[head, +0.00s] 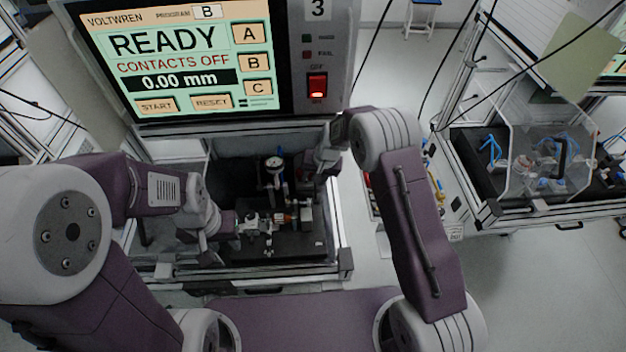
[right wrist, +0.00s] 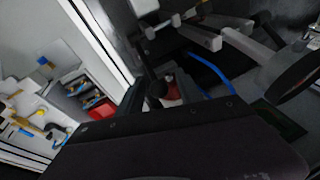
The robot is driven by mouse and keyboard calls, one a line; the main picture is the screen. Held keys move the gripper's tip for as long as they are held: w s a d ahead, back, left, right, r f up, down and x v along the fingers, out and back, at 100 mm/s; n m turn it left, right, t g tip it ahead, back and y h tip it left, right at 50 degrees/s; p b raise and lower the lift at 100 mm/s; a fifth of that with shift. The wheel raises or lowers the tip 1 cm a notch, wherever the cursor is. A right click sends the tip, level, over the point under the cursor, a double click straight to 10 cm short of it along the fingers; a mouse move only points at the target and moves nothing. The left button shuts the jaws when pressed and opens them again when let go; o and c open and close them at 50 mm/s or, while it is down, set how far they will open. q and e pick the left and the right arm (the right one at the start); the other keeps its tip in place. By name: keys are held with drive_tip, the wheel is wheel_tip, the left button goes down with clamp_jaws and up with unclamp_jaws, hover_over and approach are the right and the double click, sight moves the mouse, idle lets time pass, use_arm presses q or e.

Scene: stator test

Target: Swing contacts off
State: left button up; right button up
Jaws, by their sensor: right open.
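The test station's screen (head: 180,60) reads READY, CONTACTS OFF and 0.00 mm. Inside the bay under it, a small fixture with an orange-copper part (head: 283,218) sits on a black base plate (head: 285,245). My left gripper (head: 240,224) is at the left end of this fixture; whether its jaws are open or touch it is too small to tell. My right gripper (head: 322,164) is open at the bay's right side, its tips partly hidden by my wrist. In the right wrist view a black knob (right wrist: 156,90) shows beside a red part (right wrist: 172,90). I cannot make out the contacts.
A round dial gauge (head: 274,164) stands at the back of the bay. A lit red rocker switch (head: 317,87) is on the panel above. The bay's metal frame (head: 345,240) edges the right side. Another bench (head: 490,215) with a clear cover stands further right, across open floor.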

drive_tip(key=v, duration=0.7)
drive_tip(key=shift+r+b, duration=0.15)
drive_tip(key=shift+b, duration=0.3)
drive_tip(key=shift+d, duration=0.1)
drive_tip(key=shift+s, duration=0.1)
drive_tip(key=s+d+f+n+h+b, duration=0.1)
drive_tip(key=s+d+b, duration=0.2)
drive_tip(key=s, duration=0.9)
drive_tip(key=s+d+f+g+h+b, duration=0.1)
drive_tip(key=s+d+f+b, duration=0.1)
drive_tip(key=s+d, duration=0.6)
drive_tip(key=s+b, duration=0.1)
drive_tip(key=s, duration=0.3)
drive_tip(key=shift+d+n+g, duration=0.25)
drive_tip(key=shift+n+g, duration=0.05)
drive_tip(key=shift+n, duration=0.1)
drive_tip(key=shift+s+f, duration=0.15)
